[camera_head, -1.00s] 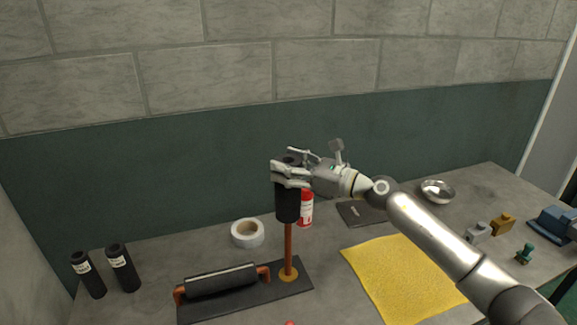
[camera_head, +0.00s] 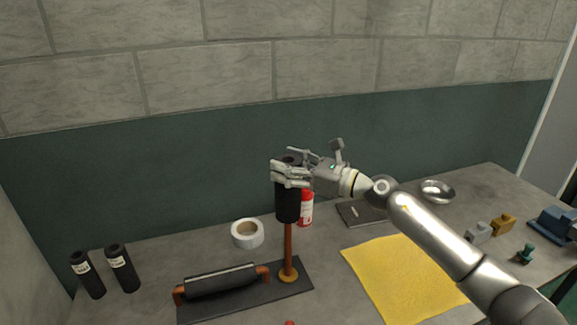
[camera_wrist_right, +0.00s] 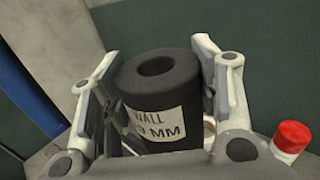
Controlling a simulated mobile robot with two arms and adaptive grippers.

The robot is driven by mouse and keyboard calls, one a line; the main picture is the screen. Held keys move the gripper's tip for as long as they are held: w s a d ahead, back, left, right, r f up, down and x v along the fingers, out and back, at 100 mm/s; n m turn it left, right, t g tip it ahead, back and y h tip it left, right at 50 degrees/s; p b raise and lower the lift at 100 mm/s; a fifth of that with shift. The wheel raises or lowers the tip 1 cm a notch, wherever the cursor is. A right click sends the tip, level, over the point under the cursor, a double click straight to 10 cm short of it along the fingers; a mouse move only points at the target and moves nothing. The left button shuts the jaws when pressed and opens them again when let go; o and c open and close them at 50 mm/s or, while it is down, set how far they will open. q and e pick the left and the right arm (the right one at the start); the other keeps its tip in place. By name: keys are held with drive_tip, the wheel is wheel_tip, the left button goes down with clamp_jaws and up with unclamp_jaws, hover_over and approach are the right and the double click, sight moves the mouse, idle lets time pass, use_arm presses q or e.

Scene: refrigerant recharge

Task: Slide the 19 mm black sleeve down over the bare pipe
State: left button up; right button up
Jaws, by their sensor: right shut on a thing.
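My right gripper (camera_head: 290,172) is shut on a black sleeve (camera_head: 288,204), which is upright directly above the copper pipe (camera_head: 288,250). The pipe stands on a dark base plate, and its lower part shows bare below the sleeve; its top is hidden, so I cannot tell how far the sleeve is around it. In the right wrist view the sleeve (camera_wrist_right: 160,88) sits between both fingers, with a label ending in "MM" and an open hole on top. Two more black sleeves (camera_head: 88,275) (camera_head: 123,268) stand at the left. My left gripper is not in view.
The base plate (camera_head: 240,302) also carries a horizontal black-covered pipe (camera_head: 221,281). A tape roll (camera_head: 247,233) and a red-and-white can (camera_head: 306,210) stand behind. A yellow cloth (camera_head: 400,275), a metal bowl (camera_head: 437,190) and small blocks lie to the right. A wall closes the back.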

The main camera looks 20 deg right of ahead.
sight(289, 218)
drive_tip(key=shift+f+b, duration=1.9)
drive_tip(key=shift+f, duration=0.2)
drive_tip(key=shift+f+b, duration=1.9)
drive_tip(key=shift+b, duration=0.05)
drive_tip(key=shift+f, duration=0.15)
drive_tip(key=shift+f+b, duration=1.85)
drive_tip(key=shift+b, duration=0.05)
drive_tip(key=shift+f+b, duration=1.9)
drive_tip(key=shift+f, duration=0.2)
